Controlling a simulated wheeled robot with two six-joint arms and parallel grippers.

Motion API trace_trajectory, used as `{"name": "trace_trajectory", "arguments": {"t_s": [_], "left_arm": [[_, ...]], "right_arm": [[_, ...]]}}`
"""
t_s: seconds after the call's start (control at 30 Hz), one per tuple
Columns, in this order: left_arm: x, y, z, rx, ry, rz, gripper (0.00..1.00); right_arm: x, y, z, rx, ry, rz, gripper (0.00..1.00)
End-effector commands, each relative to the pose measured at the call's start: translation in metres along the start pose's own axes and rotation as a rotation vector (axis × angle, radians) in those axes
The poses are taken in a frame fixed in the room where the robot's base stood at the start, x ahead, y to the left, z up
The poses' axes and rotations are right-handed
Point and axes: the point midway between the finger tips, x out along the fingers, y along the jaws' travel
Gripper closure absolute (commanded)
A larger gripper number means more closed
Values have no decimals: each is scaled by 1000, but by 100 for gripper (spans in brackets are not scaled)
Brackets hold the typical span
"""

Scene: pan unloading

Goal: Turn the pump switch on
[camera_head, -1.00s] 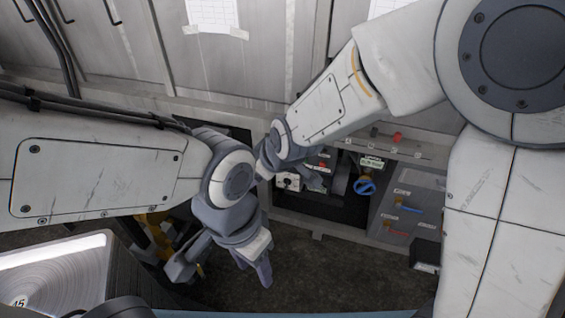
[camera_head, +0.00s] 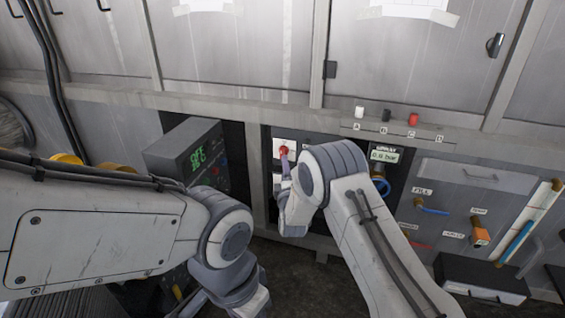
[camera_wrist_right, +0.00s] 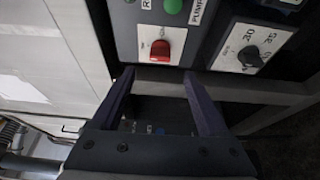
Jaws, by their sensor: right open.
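A red switch (camera_wrist_right: 160,50) on a white plate sits on a grey panel in the right wrist view, beside a round green button or lamp (camera_wrist_right: 173,6) and a label that reads PUMP. The red switch also shows in the head view (camera_head: 283,151), near the middle. My right gripper (camera_wrist_right: 157,78) is open and empty, its two fingertips on either side of and just short of the red switch. In the head view my right gripper (camera_head: 286,172) is partly hidden by its own wrist. My left gripper (camera_head: 230,302) is low in the head view, its fingers mostly cut off.
A dial (camera_wrist_right: 249,56) with numbers is right of the switch. A box with a green OFF display (camera_head: 197,158) stands left. A pressure gauge (camera_head: 384,155), a blue valve wheel (camera_head: 381,186) and labelled valves (camera_head: 432,209) are to the right. A ledge (camera_head: 400,130) runs above.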

Motion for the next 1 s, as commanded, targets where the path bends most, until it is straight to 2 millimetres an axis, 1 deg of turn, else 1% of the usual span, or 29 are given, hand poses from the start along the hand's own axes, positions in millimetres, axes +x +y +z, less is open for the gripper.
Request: {"name": "trace_trajectory", "arguments": {"t_s": [0.03, 0.3, 0.5, 0.7, 0.97, 1.0], "left_arm": [[5, 0, 0, 0, 0, 0, 50], [22, -2, 1, 0, 0, 0, 50], [30, -2, 2, 0, 0, 0, 50], [32, -2, 2, 0, 0, 0, 50], [32, -2, 2, 0, 0, 0, 50], [32, -2, 2, 0, 0, 0, 50]], "right_arm": [[9, -2, 1, 2, -1, 3, 22], [56, -3, 0, 3, 1, 0, 22], [80, -2, 0, 3, 0, -2, 22], [89, 0, 0, 2, 1, -2, 22], [90, 0, 0, 2, 1, -4, 22], [90, 0, 0, 2, 1, -4, 30]]}}
